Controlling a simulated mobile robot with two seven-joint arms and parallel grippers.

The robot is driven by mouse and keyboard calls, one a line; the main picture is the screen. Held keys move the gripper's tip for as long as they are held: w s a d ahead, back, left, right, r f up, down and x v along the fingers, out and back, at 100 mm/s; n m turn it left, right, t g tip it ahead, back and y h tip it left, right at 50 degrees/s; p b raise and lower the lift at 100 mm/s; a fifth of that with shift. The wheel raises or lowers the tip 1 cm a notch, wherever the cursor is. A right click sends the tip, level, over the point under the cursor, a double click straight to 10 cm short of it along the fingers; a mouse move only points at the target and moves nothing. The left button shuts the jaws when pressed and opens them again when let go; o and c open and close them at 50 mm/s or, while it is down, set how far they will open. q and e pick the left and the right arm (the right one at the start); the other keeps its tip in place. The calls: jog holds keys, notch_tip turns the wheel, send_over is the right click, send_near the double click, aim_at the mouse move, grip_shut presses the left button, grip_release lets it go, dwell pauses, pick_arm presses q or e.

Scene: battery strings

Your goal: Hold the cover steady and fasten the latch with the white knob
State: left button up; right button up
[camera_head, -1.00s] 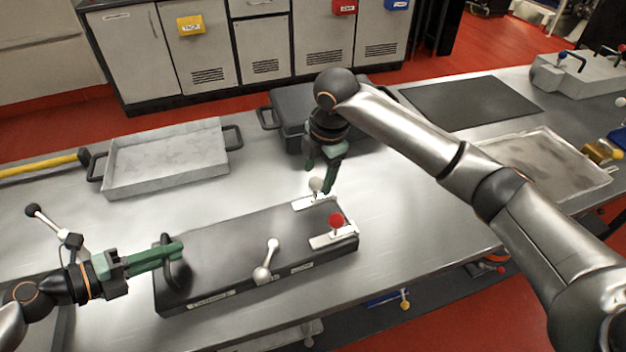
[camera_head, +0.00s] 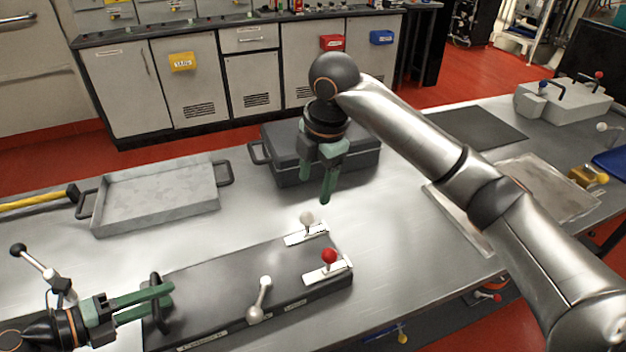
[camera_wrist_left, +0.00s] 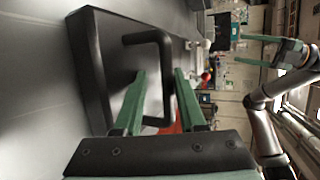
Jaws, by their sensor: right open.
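The dark cover (camera_head: 215,283) lies flat on the steel table, with a black handle (camera_head: 157,300) at its left end. The white knob (camera_head: 307,218) stands on a pale latch plate at the cover's far right edge. A second latch with a red knob (camera_head: 329,256) is nearer. My left gripper (camera_head: 170,294) has its fingers on either side of the handle; in the left wrist view the handle (camera_wrist_left: 167,80) is between the spread green fingers (camera_wrist_left: 160,85). My right gripper (camera_head: 315,190) is open and empty, pointing down above and behind the white knob, apart from it.
A grey lever (camera_head: 260,298) with a ball end sits at the cover's front edge. A dark case (camera_head: 285,160) stands behind my right gripper. A grey tray (camera_head: 150,205) is at the back left. The table between tray and cover is clear.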

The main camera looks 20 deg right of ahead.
pick_arm(q)
jog(key=shift+o, duration=1)
jog(key=shift+r, duration=0.1)
jog(key=shift+r, duration=0.1)
jog(key=v, duration=1.2)
